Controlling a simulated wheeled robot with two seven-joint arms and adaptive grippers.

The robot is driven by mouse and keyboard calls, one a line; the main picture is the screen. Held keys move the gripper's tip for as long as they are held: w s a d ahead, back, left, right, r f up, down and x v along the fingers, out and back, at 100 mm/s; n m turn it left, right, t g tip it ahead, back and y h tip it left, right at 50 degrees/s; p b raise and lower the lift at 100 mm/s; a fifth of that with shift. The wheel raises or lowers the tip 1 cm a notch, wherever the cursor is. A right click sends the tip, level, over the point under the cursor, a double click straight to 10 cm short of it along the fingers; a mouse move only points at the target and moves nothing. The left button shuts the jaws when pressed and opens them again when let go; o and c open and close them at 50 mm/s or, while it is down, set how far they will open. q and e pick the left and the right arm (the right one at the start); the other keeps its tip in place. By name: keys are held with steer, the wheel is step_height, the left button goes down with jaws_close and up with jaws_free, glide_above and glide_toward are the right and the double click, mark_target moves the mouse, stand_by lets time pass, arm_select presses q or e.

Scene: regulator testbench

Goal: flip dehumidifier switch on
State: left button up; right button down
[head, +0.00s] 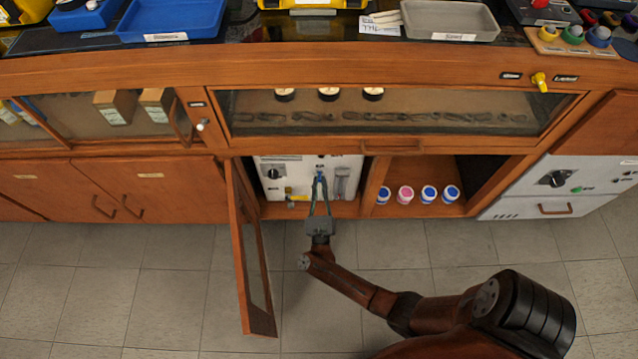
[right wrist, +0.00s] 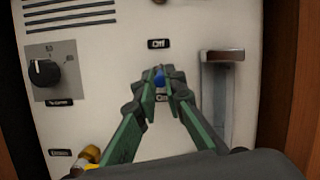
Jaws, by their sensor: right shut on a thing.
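The dehumidifier is a white panel (head: 296,163) inside the open lower cabinet, and it fills the right wrist view (right wrist: 120,25). Its switch has a blue tip (right wrist: 159,78). An "Off" label (right wrist: 159,44) is above the tip and an "On" label (right wrist: 162,98), partly covered by my fingers, is just below it. My right gripper (right wrist: 160,82) is shut on the blue tip; in the head view the gripper (head: 320,180) reaches the panel from the front. The switch's lever and base are hidden, so its exact position is unclear. My left gripper is not in view.
The open wooden door (head: 252,255) stands left of my right arm. Several small jars (head: 405,194) stand in the compartment to the right.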

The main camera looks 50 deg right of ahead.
steer(key=shift+w+f+t+h, duration=0.1)
steer(key=shift+f+t+h, duration=0.35)
steer(key=shift+t+h, duration=0.25)
stand_by(0.5)
steer(key=c, duration=2)
jaws_free()
steer(key=shift+d, duration=0.1)
steer(key=shift+v, duration=3.75)
